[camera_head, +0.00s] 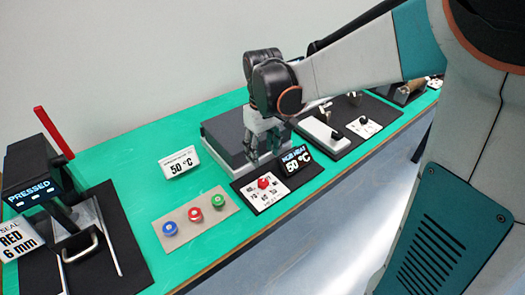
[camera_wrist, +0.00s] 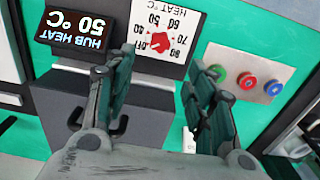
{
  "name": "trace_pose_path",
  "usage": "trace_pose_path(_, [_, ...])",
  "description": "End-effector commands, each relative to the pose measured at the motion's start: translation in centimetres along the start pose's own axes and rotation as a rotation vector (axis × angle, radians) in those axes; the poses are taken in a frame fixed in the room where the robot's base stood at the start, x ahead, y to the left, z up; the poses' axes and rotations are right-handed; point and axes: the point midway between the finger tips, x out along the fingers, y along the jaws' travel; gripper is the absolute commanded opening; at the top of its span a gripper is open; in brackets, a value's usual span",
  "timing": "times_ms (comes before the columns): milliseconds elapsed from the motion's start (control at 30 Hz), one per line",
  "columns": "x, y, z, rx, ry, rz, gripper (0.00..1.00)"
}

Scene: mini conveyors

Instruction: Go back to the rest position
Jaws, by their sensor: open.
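My gripper (camera_head: 264,150) is over the front of a dark grey heater box (camera_head: 222,128) in the head view, fingers pointing down. In the wrist view, my gripper (camera_wrist: 160,66) has its fingers apart with nothing between them. Beyond the fingertips is a white dial panel with a red knob (camera_wrist: 159,42), apart from the fingers. The HUB HEAT display (camera_wrist: 75,30) reads 50 °C. In the head view, the red knob (camera_head: 264,183) and display (camera_head: 295,160) stand in front of the box. Whether a finger touches the box cannot be told.
A green table (camera_head: 130,160) carries a sign (camera_head: 180,162) reading 50 °C and a plate with blue, red and green buttons (camera_head: 194,216). A press with a raised red lever (camera_head: 54,132) reads PRESSED at left. Another dial station (camera_head: 364,126) is at right.

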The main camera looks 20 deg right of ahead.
Motion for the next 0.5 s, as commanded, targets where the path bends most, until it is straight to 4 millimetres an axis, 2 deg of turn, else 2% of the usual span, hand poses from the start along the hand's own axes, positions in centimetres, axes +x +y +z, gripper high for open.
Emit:
trace_pose_path(267, [-0.1,0.0,0.1,0.002,0.005,0.001,0.5])
trace_pose_path(367, [-0.9,-0.2,0.8,0.013,0.026,0.008,0.5])
trace_pose_path(500, [-2.8,-0.8,2.6,0.047,0.092,0.027,0.5])
